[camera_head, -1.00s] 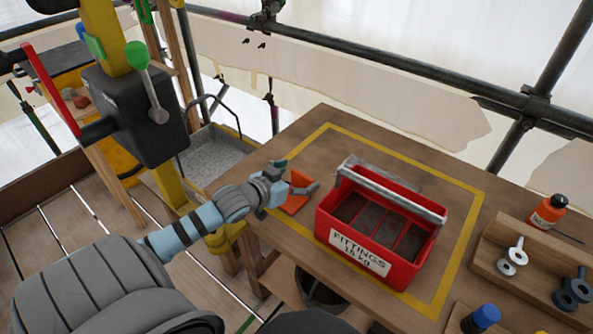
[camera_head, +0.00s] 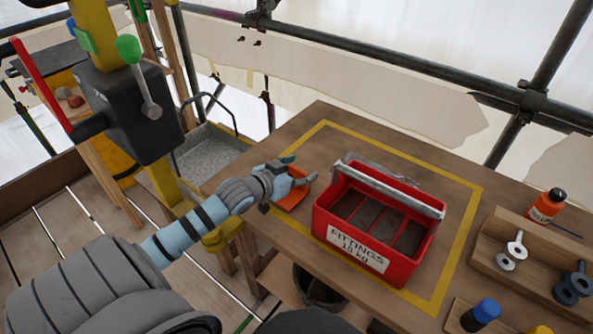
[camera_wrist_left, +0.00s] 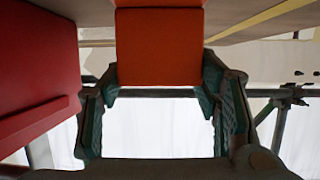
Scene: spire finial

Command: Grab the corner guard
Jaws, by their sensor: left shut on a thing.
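The orange corner guard (camera_head: 291,200) lies on the wooden table, just left of the red fittings box. My left gripper (camera_head: 292,170) is at the guard, and its fingers partly cover it in the head view. In the left wrist view the orange guard (camera_wrist_left: 159,45) hangs down between the two fingers of the left gripper (camera_wrist_left: 160,92), which are shut on it. My right gripper is not in view.
The red fittings box (camera_head: 357,257) stands close to the right of the guard; its red wall (camera_wrist_left: 38,75) fills the left of the wrist view. A wooden rack (camera_head: 490,262) and an orange bottle (camera_head: 546,207) are at the right. Table behind the box is clear.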

